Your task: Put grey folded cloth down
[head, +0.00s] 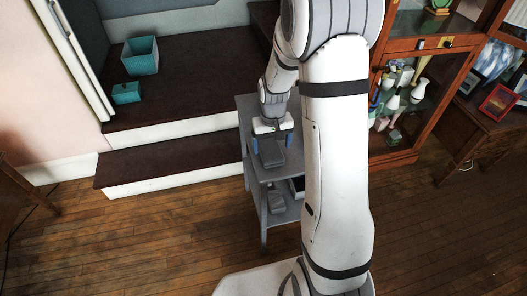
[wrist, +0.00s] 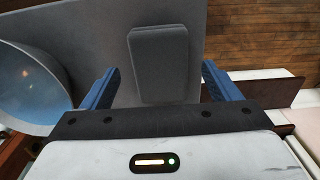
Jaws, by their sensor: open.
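The grey folded cloth (wrist: 160,65) lies flat on the top of a grey side table (wrist: 95,35). In the wrist view it sits between and just beyond my two blue fingers. My gripper (wrist: 160,88) is open, with a gap on each side of the cloth. In the head view my gripper (head: 270,146) is over the table top, and the cloth (head: 271,152) shows between its fingers. My arm hides the right part of the table (head: 247,112).
Dark carpeted steps (head: 170,165) with teal boxes (head: 141,56) are at the left. A glass-fronted wooden cabinet (head: 440,100) stands at the right. Wood floor (head: 150,240) is clear in front.

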